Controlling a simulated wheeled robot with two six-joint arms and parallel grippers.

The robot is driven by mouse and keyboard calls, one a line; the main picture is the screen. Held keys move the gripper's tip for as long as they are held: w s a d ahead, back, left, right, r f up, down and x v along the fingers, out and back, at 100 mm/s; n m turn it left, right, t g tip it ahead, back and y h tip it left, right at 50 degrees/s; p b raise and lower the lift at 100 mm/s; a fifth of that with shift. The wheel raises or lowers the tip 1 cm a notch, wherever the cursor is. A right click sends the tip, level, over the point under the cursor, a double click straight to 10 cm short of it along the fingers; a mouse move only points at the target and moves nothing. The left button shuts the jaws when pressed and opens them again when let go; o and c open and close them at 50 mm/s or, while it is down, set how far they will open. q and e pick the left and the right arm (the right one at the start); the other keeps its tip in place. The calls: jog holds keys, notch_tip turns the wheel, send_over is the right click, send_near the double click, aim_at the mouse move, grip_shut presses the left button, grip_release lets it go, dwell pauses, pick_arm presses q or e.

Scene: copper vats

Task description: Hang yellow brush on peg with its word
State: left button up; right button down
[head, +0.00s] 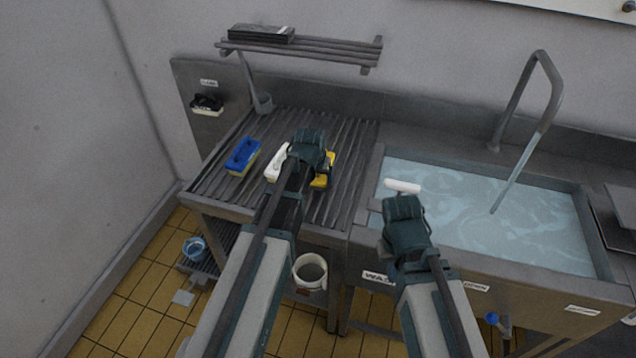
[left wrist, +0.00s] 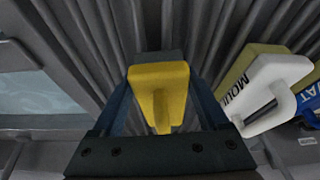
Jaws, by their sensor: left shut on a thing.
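The yellow brush (head: 321,182) is on the ribbed drainboard, partly hidden by my left gripper (head: 318,166). In the left wrist view the yellow brush (left wrist: 160,90) sits between the two fingers of my left gripper (left wrist: 163,105), which is shut on it. No word on its visible face can be read. A small label (head: 208,83) is on the steel back panel, with a dark-topped brush (head: 207,104) hanging below it. No free peg can be made out. My right gripper (head: 402,205) is over the sink's left edge; its fingers are mostly hidden.
A white brush (head: 277,162), lettered "MOU", lies left of the yellow one. A blue brush (head: 243,156) lies further left. The water-filled sink (head: 480,205) is right. A white cylinder (head: 402,186) shows beyond my right gripper.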

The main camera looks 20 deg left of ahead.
pick_arm(q)
jog(key=shift+f, duration=0.15)
jog(key=o, duration=1.4)
jog(key=shift+o, duration=0.2)
